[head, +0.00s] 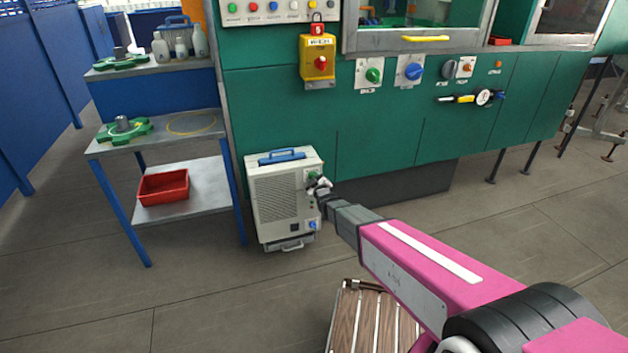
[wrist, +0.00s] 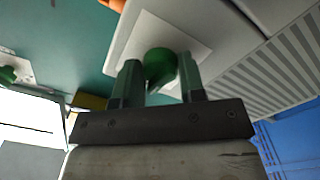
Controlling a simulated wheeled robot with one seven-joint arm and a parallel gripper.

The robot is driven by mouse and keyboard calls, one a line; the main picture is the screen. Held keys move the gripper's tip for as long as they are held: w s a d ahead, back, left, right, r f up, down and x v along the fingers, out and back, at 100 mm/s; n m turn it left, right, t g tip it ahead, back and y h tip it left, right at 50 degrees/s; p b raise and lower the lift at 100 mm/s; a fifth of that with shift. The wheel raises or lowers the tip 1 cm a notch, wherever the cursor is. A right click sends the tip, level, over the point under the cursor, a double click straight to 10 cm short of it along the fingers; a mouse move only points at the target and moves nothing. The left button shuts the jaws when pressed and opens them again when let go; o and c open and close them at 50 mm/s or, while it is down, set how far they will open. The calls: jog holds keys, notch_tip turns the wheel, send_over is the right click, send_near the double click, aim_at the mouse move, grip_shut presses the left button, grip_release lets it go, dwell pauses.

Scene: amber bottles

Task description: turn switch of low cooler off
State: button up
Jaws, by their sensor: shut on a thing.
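The low cooler (head: 275,205) is a pale box with a vented front, standing on the floor against the green machine. Its switch, a green knob on a light plate, is at the upper right of the box, mostly hidden by my gripper (head: 318,186) in the head view. In the wrist view the green knob (wrist: 160,66) sits between the two fingers of my gripper (wrist: 160,80), which is shut on it. The exact angle of the knob is hard to tell.
A blue knob (head: 312,225) is low on the same cooler. The green machine (head: 270,115) with more knobs stands behind. A blue-legged shelf (head: 205,203) with a red bin (head: 163,187) is at left. A slatted wooden thing (head: 360,320) is in front, beside my arm.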

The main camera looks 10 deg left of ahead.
jog(key=n, duration=0.4)
jog(key=shift+n, duration=2.8)
jog(key=o, duration=0.9)
jog(key=v, duration=1.1)
jog(key=shift+a, duration=0.15)
